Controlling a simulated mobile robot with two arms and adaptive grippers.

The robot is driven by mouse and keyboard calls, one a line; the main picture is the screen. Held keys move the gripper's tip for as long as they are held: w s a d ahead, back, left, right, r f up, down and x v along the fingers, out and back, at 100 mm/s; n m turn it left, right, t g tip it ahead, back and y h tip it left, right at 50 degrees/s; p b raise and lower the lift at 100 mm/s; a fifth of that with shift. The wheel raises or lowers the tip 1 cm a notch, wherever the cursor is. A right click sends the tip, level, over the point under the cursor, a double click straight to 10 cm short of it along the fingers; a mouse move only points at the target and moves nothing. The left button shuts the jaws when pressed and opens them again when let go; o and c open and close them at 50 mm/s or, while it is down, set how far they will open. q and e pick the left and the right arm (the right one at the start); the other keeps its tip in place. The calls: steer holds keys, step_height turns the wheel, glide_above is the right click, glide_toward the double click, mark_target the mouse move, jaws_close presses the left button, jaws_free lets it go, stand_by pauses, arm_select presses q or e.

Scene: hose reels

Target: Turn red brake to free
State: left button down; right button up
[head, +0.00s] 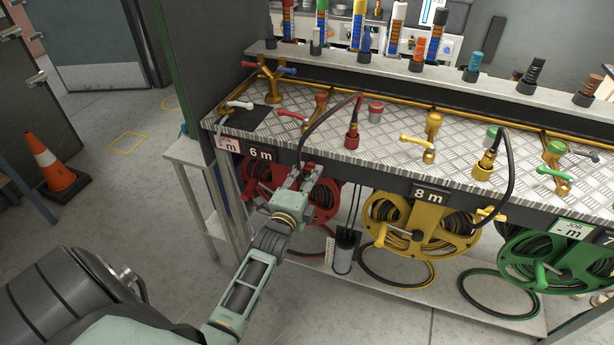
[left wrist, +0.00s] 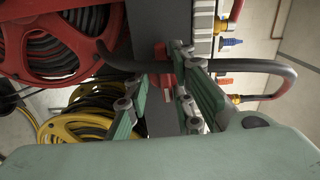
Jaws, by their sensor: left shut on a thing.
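The red hose reel (head: 327,196) hangs under the bench edge by the 6 m label. The red brake is mostly hidden there by the fingers. In the left wrist view, a small red part, seemingly the brake (left wrist: 164,86), lies between the fingers of my left gripper (left wrist: 163,98), which is shut on it. The red reel (left wrist: 50,45) fills the upper left of that view. I cannot tell the brake's exact angle. My right gripper is not in view.
A black hose (left wrist: 130,66) runs close by the fingers. A yellow reel (head: 410,222) and a green reel (head: 545,245) hang farther right. The metal bench top (head: 385,150) bears taps and couplings above. An orange cone (head: 53,165) stands on open floor at left.

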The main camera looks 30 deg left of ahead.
arm_select(q)
steer(key=shift+d+f+n, duration=0.1)
steer(key=shift+f+n, duration=0.05)
steer(key=shift+n, duration=0.35)
steer(key=shift+w+d+r+n+p, duration=0.1)
steer(key=shift+n+p, duration=0.6)
steer(key=shift+n, duration=2)
steer(key=shift+s+d+r+n+p, duration=0.15)
steer(key=shift+n+p, duration=0.5)
steer(key=shift+n, duration=2.05)
steer(key=shift+w+d+r+n+p, duration=0.15)
steer(key=shift+n+p, duration=0.55)
steer(key=shift+n, duration=2)
steer(key=shift+a, duration=0.1)
steer(key=c, duration=1.7)
jaws_free()
steer(key=shift+r, duration=0.1)
steer(key=shift+o, duration=0.7)
steer(key=shift+w, duration=0.1)
